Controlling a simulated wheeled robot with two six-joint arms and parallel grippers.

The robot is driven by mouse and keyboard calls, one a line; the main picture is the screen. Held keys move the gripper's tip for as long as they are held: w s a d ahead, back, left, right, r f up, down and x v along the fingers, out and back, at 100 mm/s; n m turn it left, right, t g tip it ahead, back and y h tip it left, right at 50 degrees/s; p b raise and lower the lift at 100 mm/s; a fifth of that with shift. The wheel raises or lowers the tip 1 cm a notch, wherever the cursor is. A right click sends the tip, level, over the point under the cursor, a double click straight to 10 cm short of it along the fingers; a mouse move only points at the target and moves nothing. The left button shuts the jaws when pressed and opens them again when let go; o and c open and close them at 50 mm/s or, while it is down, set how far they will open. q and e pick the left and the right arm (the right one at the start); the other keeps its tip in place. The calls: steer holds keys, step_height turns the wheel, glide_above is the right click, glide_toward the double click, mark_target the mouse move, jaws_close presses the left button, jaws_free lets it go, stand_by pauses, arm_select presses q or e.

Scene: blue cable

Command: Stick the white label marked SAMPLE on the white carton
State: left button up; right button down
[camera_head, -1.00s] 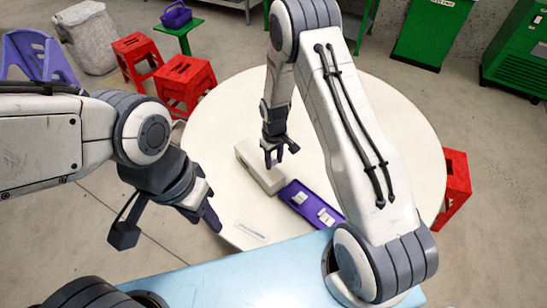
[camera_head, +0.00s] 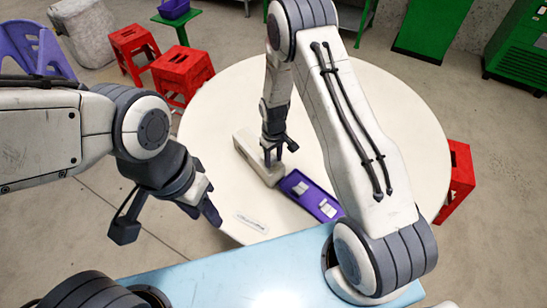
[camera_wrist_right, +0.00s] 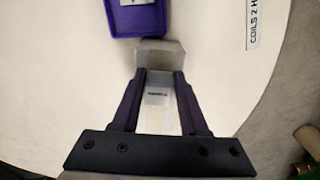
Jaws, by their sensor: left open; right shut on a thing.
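The white carton (camera_head: 250,155) lies on the round table left of the purple tray; one end of it (camera_wrist_right: 160,50) shows in the right wrist view. My right gripper (camera_head: 280,153) is over the carton's end nearest the tray. In the right wrist view its fingers (camera_wrist_right: 157,85) are shut on a small white label (camera_wrist_right: 157,97) with dark print too small to read. I cannot tell whether the label touches the carton. My left gripper (camera_head: 168,222) is open and empty, left of the table's near edge.
The purple tray (camera_head: 291,190) holds white labels (camera_head: 300,187). Red stools (camera_head: 182,80) stand behind left. The table's far side is clear.

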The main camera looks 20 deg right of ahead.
steer(key=shift+s+f+b, duration=0.15)
steer(key=shift+f+b, duration=0.55)
steer(key=shift+f, duration=0.2)
stand_by(1.6)
steer(key=shift+c, duration=1)
jaws_free()
steer(key=shift+r, duration=0.1)
step_height(320, 180, up, 7)
steer(key=p, duration=0.5)
